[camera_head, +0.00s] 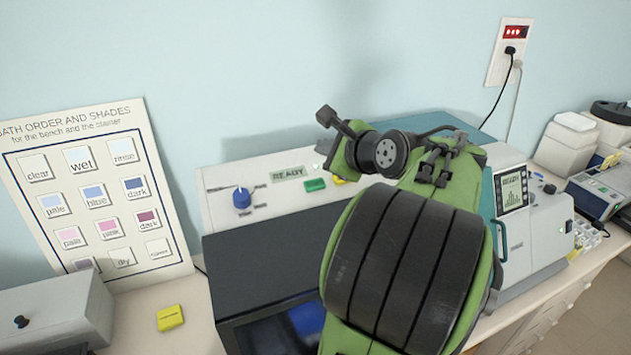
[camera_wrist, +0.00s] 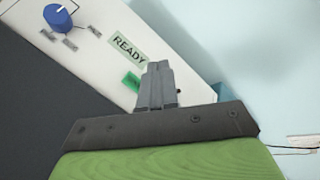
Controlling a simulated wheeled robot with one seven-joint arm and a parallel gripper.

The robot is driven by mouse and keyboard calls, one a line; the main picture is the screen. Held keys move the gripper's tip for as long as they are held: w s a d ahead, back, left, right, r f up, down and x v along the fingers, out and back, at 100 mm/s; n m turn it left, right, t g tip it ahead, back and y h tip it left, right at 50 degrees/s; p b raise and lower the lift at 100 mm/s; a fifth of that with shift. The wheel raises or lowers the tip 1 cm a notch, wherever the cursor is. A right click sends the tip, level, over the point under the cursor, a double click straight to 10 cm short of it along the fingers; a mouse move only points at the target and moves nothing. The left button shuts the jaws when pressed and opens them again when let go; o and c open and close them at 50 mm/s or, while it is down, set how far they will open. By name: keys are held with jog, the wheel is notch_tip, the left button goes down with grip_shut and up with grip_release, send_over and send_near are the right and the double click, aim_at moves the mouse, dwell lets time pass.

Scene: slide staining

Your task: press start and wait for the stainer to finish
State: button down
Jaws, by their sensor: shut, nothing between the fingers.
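The stainer has a white top panel (camera_head: 222,183) and a dark front. On the panel are a blue knob (camera_head: 241,198), a display reading READY (camera_head: 288,174) and a green button (camera_head: 315,185). A yellow button (camera_head: 339,181) is partly hidden behind my arm. In the wrist view the READY display (camera_wrist: 128,48) and part of the green button (camera_wrist: 131,82) show just beside my gripper (camera_wrist: 157,68). My gripper is shut and empty, its tips over the panel near the green button. I cannot tell whether it touches anything. In the head view my arm hides the fingers.
A poster of bath order and shades (camera_head: 100,190) leans on the wall at left. A yellow block (camera_head: 170,318) and a grey box (camera_head: 55,315) sit on the bench. Another machine with a screen (camera_head: 511,192) stands to the right, below a wall socket (camera_head: 509,50).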

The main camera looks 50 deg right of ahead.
jog(key=b, duration=0.6)
send_over(315, 185)
jog(key=s+a, duration=0.1)
jog(key=s, duration=0.2)
jog(key=f, duration=0.7)
jog(key=shift+w+a+f, duration=0.1)
jog(key=shift+w+a, duration=0.1)
jog(key=shift+w+d+f, duration=0.25)
jog(key=shift+w+f, duration=0.05)
jog(key=shift+f, duration=0.35)
jog(key=shift+w+d+f, duration=0.1)
jog(key=shift+w+f, duration=0.05)
jog(key=shift+f, duration=0.15)
